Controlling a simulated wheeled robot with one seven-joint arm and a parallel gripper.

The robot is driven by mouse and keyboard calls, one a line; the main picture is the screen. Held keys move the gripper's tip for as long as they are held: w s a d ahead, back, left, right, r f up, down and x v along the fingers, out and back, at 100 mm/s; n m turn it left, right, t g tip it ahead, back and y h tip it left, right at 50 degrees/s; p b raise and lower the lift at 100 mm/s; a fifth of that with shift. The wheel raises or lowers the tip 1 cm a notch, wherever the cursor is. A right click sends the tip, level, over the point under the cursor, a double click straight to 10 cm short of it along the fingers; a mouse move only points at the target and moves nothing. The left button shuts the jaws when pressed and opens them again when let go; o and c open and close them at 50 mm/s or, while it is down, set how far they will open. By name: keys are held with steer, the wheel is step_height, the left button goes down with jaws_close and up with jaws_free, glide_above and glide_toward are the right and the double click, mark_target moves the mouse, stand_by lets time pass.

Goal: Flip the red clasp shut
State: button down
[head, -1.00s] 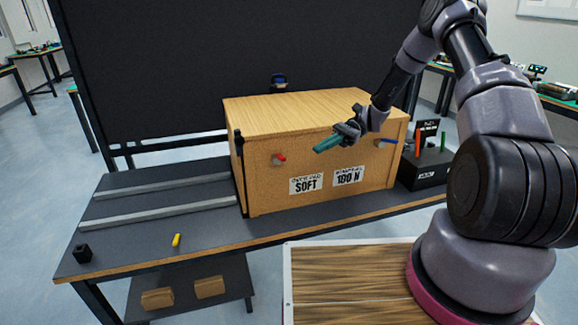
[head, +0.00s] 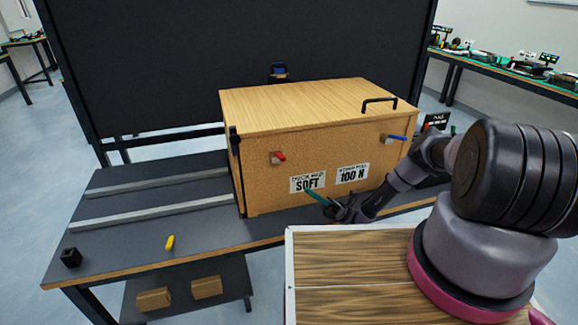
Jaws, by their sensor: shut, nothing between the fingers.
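The red clasp (head: 279,157) is a small red lever on a block on the front face of a wooden box (head: 225,107), towards its left side. The lever sticks out to the right and slightly down; whether it is latched I cannot tell. My gripper (head: 314,195), with teal fingers, is low in front of the box, below and to the right of the red clasp and clear of it. The fingers are shut and empty, pointing up and left just under the SOFT label (head: 307,184).
A blue clasp (head: 396,137) is at the right of the front face, and a black handle (head: 380,102) is on the lid. A yellow piece (head: 170,242) and a black cube (head: 71,257) lie on the dark table (head: 120,225). Space left of the box holds two rails (head: 150,212).

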steer(key=shift+f+m+t, duration=0.6)
steer(key=shift+m+t, duration=0.1)
steer(key=shift+t, duration=0.2)
glide_toward(280, 156)
steer(key=s+a+f, duration=0.2)
steer(key=a, duration=0.2)
steer(key=r, duration=0.1)
steer(key=w+r, duration=0.1)
steer(key=r, duration=0.1)
steer(key=a+r, duration=0.1)
steer(key=shift+w+r, duration=0.15)
steer(key=shift+r, duration=0.05)
